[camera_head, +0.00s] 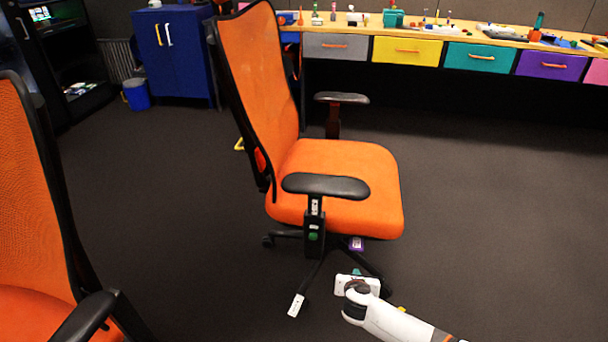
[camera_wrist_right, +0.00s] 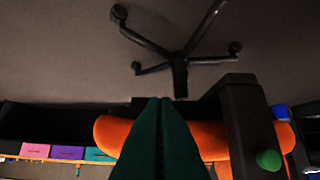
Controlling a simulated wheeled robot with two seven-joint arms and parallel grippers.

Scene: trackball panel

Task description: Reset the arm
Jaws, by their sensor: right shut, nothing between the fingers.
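My right arm (camera_head: 395,322) enters the head view from the bottom right. Its white wrist and right gripper (camera_head: 356,273) are low beside the base of the middle orange chair (camera_head: 345,180). In the right wrist view, the dark green fingers of the right gripper (camera_wrist_right: 160,102) lie together, shut and empty. That view is upside down, with the chair's dark legs (camera_wrist_right: 180,62) beyond the fingertips and the orange seat (camera_wrist_right: 115,132) behind the fingers. Contact with the chair cannot be told. My left gripper is in neither view.
A second orange chair (camera_head: 30,220) stands at the left edge. A long desk (camera_head: 455,34) with coloured drawers and small items spans the back. A blue cabinet (camera_head: 175,60) and blue bin (camera_head: 136,94) stand back left. The carpet (camera_head: 510,220) at right is clear.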

